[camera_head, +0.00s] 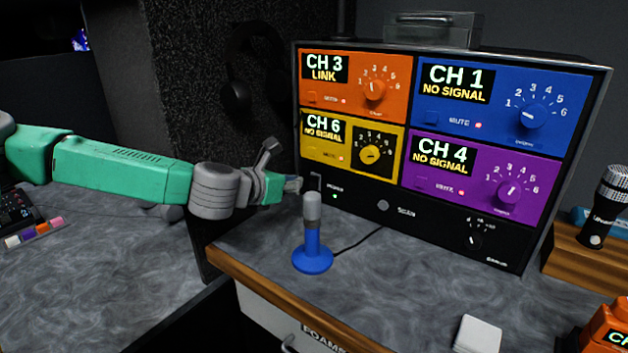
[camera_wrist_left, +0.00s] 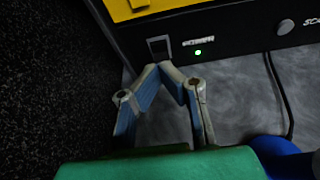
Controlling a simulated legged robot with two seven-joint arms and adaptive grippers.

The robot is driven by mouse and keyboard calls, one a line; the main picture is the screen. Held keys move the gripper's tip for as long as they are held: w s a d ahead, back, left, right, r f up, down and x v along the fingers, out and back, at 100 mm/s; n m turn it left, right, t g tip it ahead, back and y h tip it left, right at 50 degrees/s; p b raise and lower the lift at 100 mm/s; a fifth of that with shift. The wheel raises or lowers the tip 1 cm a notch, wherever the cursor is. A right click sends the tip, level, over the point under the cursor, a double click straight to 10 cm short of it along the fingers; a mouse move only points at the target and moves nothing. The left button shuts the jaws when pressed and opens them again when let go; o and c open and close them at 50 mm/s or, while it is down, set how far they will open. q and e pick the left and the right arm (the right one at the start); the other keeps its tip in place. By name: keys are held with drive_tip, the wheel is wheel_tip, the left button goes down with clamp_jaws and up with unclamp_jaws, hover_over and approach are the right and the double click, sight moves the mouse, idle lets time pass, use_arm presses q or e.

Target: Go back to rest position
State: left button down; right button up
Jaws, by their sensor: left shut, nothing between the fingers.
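My left gripper (camera_head: 294,184) reaches in from the left on a green arm. Its fingertips are near the lower left of the channel panel's front, by the power switch (camera_head: 316,184). In the left wrist view the two fingers (camera_wrist_left: 163,68) meet at their tips just below the switch, with nothing between them. I cannot tell whether the tips touch the panel. A green light glows beside the switch. My right gripper is not in view.
The channel panel (camera_head: 400,196) stands on the grey counter. A blue microphone (camera_head: 312,248) stands close below my left gripper, its cable running right. A dark speckled wall (camera_head: 205,90) rises behind the arm. A wooden block with another microphone (camera_head: 604,207) is at right.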

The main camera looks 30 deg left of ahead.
use_arm(q)
drive_tip(key=shift+s+a+r, duration=0.2)
drive_tip(key=shift+s+r, duration=0.05)
drive_tip(key=shift+s, duration=0.4)
